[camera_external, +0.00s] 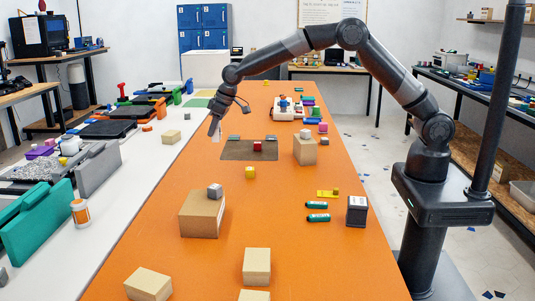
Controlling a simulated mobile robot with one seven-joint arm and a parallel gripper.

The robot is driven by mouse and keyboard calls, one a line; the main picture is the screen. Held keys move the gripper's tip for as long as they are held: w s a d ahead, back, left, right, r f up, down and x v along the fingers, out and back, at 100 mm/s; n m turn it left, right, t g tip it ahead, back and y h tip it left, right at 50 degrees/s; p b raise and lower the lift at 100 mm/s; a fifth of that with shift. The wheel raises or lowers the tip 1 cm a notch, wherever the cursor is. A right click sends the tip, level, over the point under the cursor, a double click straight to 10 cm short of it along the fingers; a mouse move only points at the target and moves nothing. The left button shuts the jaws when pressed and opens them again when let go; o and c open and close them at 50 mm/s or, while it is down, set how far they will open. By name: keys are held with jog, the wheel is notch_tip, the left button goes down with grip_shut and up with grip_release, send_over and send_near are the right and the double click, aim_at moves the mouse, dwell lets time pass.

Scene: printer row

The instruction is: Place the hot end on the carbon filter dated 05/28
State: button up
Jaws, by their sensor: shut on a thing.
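My gripper (215,129) points down over the left part of the orange table (330,262), near its left edge. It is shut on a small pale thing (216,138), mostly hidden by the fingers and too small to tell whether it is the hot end. A dark box with a pale label (357,211) stands at the table's right side and may be a carbon filter. No date can be read. A small grey block (215,191) sits on a cardboard box (202,215) in front of my gripper.
A brown mat (236,150) bears a red block (258,146), right of my gripper. A yellow block (250,172) lies before it. Another cardboard box (304,150), green cylinders (317,205) and several boxes at the front stand around.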

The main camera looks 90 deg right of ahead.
jog(key=s+a+r+n+g+y, duration=0.2)
jog(key=s+a+n, duration=0.6)
jog(key=s, duration=0.6)
jog(key=s+a+r+n+g+y, duration=0.1)
jog(key=s+a+r+n+g, duration=0.15)
jog(key=s+a+n, duration=0.9)
jog(key=s+a+r+n+g+y, duration=0.2)
jog(key=s+a+r+n, duration=0.15)
jog(key=s, duration=1.45)
send_near(365, 206)
jog(key=shift+s+a+r, duration=0.15)
jog(key=shift+a, duration=0.2)
jog(key=shift+s+a+r, duration=0.2)
jog(key=shift+a, duration=0.2)
jog(key=shift+a+f, duration=0.15)
jog(key=shift+a, duration=0.05)
jog(key=shift+f, duration=1.95)
jog(key=shift+t+h, duration=0.25)
jog(key=shift+h, duration=0.05)
